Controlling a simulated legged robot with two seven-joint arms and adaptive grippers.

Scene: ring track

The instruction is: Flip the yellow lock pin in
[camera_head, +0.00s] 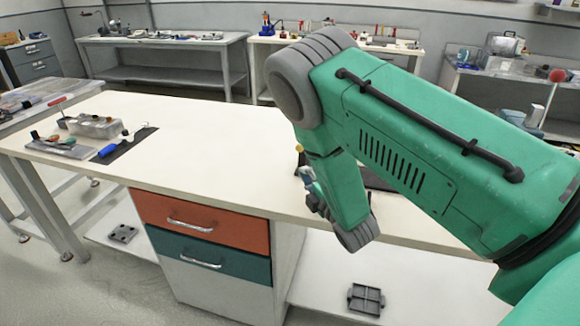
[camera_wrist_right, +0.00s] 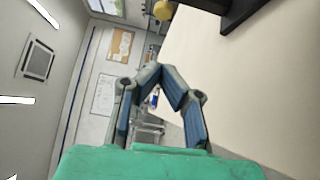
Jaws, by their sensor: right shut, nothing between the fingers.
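A yellow rounded knob, which looks like the end of the lock pin (camera_wrist_right: 162,10), shows at the top edge of the right wrist view, beyond my fingers. Beside it is a black part of a stand or fixture (camera_wrist_right: 240,12) on the white table. In the head view a small yellow bit (camera_head: 299,148) peeks out left of my green forearm, and my arm hides most of the fixture. My right gripper (camera_wrist_right: 160,72) is shut and empty, its fingertips together and apart from the knob. It also shows, partly hidden, in the head view (camera_head: 308,180). My left gripper is not in view.
The white table (camera_head: 210,140) is clear in its middle. A grey tray with parts (camera_head: 95,126) and a blue-handled tool (camera_head: 110,149) on a dark mat lie at its left end. Orange and teal drawers (camera_head: 200,222) are below. Other benches stand along the back wall.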

